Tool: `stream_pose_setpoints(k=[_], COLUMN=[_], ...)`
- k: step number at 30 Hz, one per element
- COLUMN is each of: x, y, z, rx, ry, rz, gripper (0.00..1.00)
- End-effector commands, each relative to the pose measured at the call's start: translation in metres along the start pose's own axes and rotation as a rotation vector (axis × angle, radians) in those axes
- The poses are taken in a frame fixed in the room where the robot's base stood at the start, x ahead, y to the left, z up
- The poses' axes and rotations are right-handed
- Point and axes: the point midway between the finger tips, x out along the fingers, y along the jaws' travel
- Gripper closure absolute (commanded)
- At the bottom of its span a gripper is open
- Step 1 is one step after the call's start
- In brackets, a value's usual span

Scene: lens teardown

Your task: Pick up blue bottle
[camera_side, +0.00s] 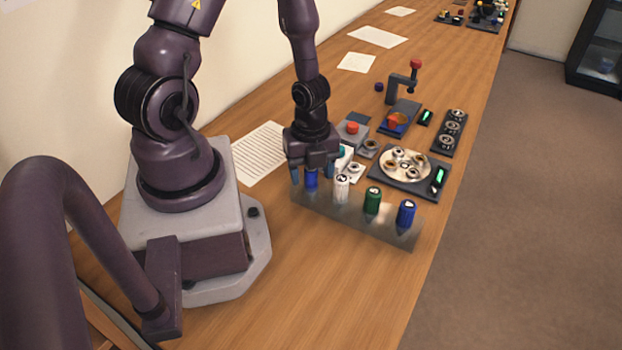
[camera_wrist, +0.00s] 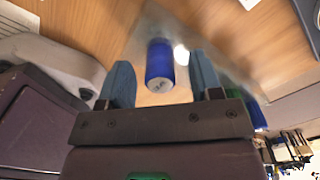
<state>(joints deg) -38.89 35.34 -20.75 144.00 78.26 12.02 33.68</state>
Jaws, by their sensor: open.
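A blue bottle (camera_side: 311,181) stands at the left end of a metal tray (camera_side: 340,212). My gripper (camera_side: 312,174) points down over it, open, with a finger on each side of the bottle. In the wrist view the blue bottle (camera_wrist: 160,60) shows between the two blue-grey fingers of my gripper (camera_wrist: 160,68), with a gap on both sides. A second blue bottle (camera_side: 406,213) stands at the tray's right end. It shows partly behind my gripper in the wrist view (camera_wrist: 257,114).
A white bottle (camera_side: 341,187) and a green bottle (camera_side: 372,200) stand between the blue ones. A dark plate with a round disc (camera_side: 405,163) of lens parts and a small press (camera_side: 402,90) lie beyond. The wood table is clear in front of the tray.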

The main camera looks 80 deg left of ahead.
Motion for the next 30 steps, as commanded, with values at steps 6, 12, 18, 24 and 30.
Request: stream_pose_setpoints(k=[6,12,18,24,30], x=[0.0,0.0,-0.002,-0.009,-0.024], y=[0.0,0.0,0.0,-0.001,0.0], z=[0.0,0.0,0.0,0.001,0.001], rx=[0.0,0.0,-0.001,-0.004,-0.005], ry=[0.0,0.0,-0.001,-0.003,-0.002], rz=[0.0,0.0,-0.001,-0.004,-0.004], gripper=[0.87,0.93,0.93,0.93,0.93])
